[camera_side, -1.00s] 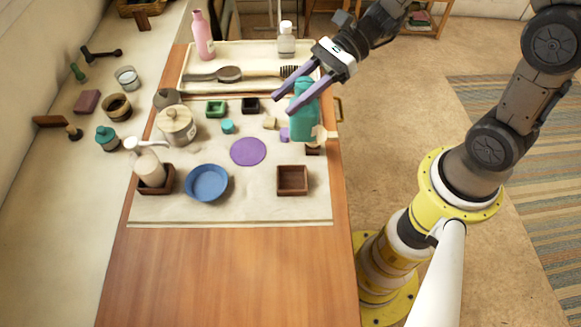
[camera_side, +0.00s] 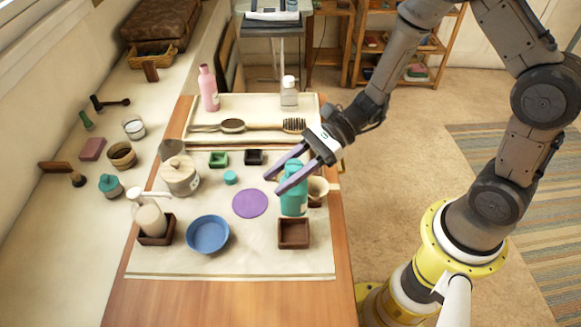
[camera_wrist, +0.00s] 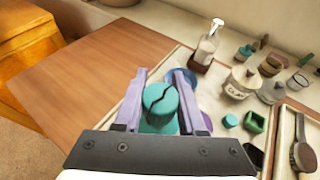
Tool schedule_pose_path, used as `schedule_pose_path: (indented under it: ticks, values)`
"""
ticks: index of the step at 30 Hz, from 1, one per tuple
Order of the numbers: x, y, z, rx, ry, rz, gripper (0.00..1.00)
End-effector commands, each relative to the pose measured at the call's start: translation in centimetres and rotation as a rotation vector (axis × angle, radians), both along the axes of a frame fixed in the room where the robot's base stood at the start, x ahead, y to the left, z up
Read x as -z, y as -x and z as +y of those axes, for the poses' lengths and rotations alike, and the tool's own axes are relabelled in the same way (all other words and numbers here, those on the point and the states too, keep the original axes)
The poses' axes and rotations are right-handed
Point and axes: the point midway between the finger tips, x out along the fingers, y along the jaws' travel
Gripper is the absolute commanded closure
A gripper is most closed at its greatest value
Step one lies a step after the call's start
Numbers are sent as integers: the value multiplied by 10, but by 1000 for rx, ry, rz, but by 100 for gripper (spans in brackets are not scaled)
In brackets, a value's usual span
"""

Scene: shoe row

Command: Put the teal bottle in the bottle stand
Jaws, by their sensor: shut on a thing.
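The teal bottle (camera_side: 293,198) stands roughly upright at the right side of the mat, between the fingers of my gripper (camera_side: 281,183). In the wrist view its round teal cap (camera_wrist: 160,100) shows between the two lilac fingers (camera_wrist: 158,95), which are shut on it. A dark brown square open box (camera_side: 293,234), apparently the bottle stand, sits just in front of the bottle in the side view. The bottle's base is close to the box's back edge. I cannot tell whether the base touches the mat or hangs above it.
A beige cup (camera_side: 318,189) is close to the bottle's right. A purple disc (camera_side: 250,203) and a blue bowl (camera_side: 208,234) lie to the left. A soap dispenser (camera_side: 151,218) stands in another brown holder. A tray (camera_side: 262,104) with brushes is behind. The front wooden table is clear.

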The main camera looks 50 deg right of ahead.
Motion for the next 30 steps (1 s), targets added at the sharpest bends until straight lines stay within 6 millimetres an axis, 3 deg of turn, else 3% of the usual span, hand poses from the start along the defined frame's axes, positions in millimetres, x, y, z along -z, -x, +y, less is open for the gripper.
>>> schedule_pose_path:
  ticks: [3, 7, 30]
  values:
    - [18, 13, 14, -14, 0, 0, 100]
    - [25, 22, 21, -33, 1, -4, 100]
    - [69, 22, 22, -38, 0, -6, 100]
